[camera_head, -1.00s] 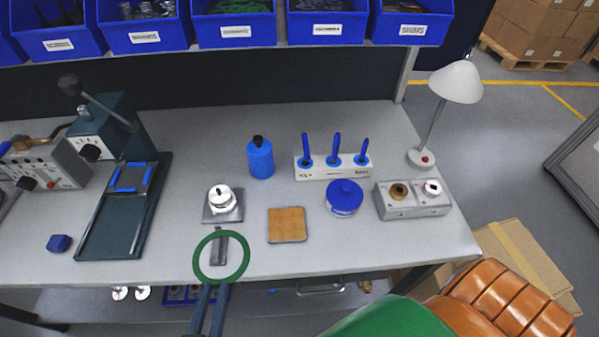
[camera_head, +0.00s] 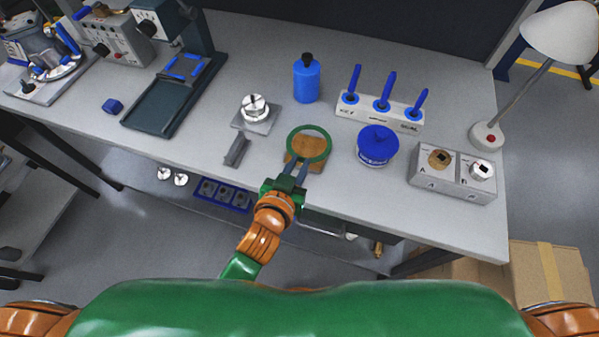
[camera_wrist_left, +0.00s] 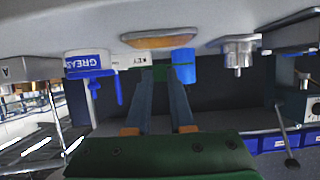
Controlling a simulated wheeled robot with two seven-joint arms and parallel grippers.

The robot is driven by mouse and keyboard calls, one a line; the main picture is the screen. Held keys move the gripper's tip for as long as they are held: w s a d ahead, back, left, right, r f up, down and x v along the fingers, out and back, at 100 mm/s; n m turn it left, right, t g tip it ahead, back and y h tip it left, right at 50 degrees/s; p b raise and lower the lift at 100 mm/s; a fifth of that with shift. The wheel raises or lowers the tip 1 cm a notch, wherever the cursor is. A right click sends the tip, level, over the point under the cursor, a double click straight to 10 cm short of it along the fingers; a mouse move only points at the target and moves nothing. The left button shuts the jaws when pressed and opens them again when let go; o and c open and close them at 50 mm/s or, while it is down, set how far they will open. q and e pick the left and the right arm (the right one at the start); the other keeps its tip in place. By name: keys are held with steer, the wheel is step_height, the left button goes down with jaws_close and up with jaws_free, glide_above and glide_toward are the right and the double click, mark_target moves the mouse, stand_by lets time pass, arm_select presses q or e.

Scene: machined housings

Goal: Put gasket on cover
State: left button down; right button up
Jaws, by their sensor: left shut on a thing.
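The gasket, a thin green ring (camera_head: 290,152), is held in the fingertips of my left gripper (camera_head: 301,171), which is shut on its near edge. In the head view the ring overlaps a square brown pad (camera_head: 310,162); its exact height above the pad is unclear. In the wrist view, a green edge of the gasket (camera_wrist_left: 184,73) shows at the fingertips (camera_wrist_left: 163,80). A silver round stepped part (camera_head: 255,106) sits on a grey square plate (camera_head: 247,124), left of the gasket. I cannot tell for sure which part is the cover. My right gripper is out of view.
Behind the gasket stand a blue bottle (camera_head: 306,80) and a white block (camera_head: 380,106) with blue-handled tools. A blue grease tub (camera_head: 377,146) and a metal A/B block (camera_head: 452,174) stand right. A dark grey bar (camera_head: 236,151) lies left, and a press (camera_head: 170,105) farther left.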

mark_target(297, 173)
arm_select(q)
step_height(297, 173, down, 3)
steer(key=shift+w+a+f, duration=0.15)
steer(key=shift+f, duration=0.05)
steer(key=shift+f, duration=0.15)
steer(key=c, duration=0.8)
jaws_free()
